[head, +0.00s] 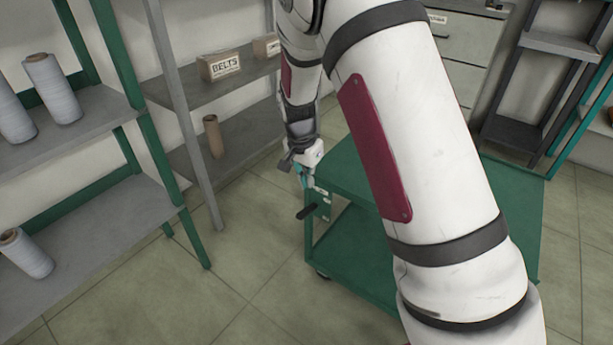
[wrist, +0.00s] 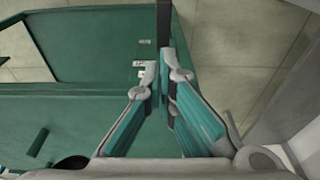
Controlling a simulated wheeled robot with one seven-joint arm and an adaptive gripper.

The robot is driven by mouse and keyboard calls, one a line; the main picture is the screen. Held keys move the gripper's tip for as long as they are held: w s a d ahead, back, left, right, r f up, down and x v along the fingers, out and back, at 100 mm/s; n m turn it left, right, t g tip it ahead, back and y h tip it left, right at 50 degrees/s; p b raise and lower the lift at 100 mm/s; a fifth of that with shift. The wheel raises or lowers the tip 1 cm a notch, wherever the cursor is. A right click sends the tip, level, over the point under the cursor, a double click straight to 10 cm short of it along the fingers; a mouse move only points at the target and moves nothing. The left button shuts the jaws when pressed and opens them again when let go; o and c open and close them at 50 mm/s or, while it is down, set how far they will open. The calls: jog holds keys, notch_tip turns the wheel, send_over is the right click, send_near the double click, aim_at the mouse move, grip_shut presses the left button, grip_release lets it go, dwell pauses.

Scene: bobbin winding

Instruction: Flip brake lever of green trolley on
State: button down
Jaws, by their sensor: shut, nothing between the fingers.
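The green trolley (head: 345,175) stands on the floor, partly hidden behind my arm. Its brake lever (head: 306,212) has a dark grip that sticks out to the left from a small labelled plate at the trolley's left end. My gripper (head: 304,182) is just above the lever, by the trolley's left edge. In the wrist view the trolley (wrist: 90,58) fills the left, and my gripper (wrist: 161,62) has its fingertips close together and empty. A dark bar, probably the lever (wrist: 164,22), lies just beyond the fingertips. I cannot tell whether they touch.
A green-framed shelf (head: 75,215) with thread spools (head: 52,88) stands at left. Behind it is a grey shelf (head: 205,92) with a BELTS box (head: 219,66). A drawer cabinet (head: 465,45) stands behind the trolley. The floor left of the trolley is clear.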

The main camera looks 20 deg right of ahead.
jog(key=b, duration=0.3)
send_over(308, 210)
notch_tip(308, 210, down, 8)
jog(key=shift+r, duration=0.25)
jog(key=shift+s+a+f, duration=0.1)
jog(key=shift+s+f, duration=0.05)
jog(key=shift+f, duration=0.4)
jog(key=shift+a+f, duration=0.1)
jog(key=shift+a, duration=0.05)
